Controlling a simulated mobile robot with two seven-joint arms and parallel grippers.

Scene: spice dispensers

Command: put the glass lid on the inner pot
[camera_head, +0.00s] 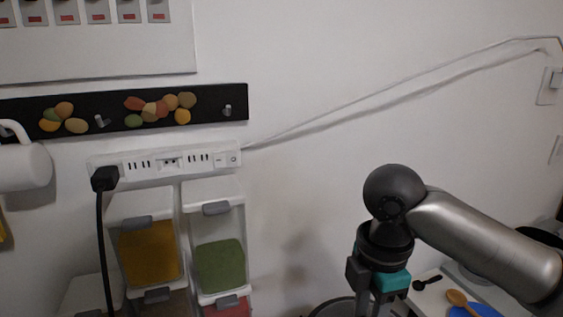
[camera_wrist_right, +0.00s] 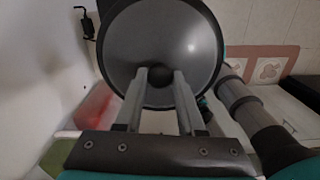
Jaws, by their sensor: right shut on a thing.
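The glass lid (camera_wrist_right: 160,35), a round grey disc with a dark rim, fills the upper middle of the right wrist view. My right gripper (camera_wrist_right: 158,75) is shut on the dark knob at its centre. In the head view my right gripper (camera_head: 377,286) points down near the bottom edge, its fingertips cut off. A dark curved rim (camera_head: 338,304) shows beside it; I cannot tell whether it belongs to the lid or the inner pot. The inner pot is not clearly seen in either view. My left gripper is not in view.
Clear dispensers with yellow (camera_head: 150,254) and green (camera_head: 220,266) contents stand against the wall under a white power strip (camera_head: 165,163) with a black plug and cord. A wooden spoon (camera_head: 459,299) and blue item (camera_head: 484,310) lie at lower right. The wall between is bare.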

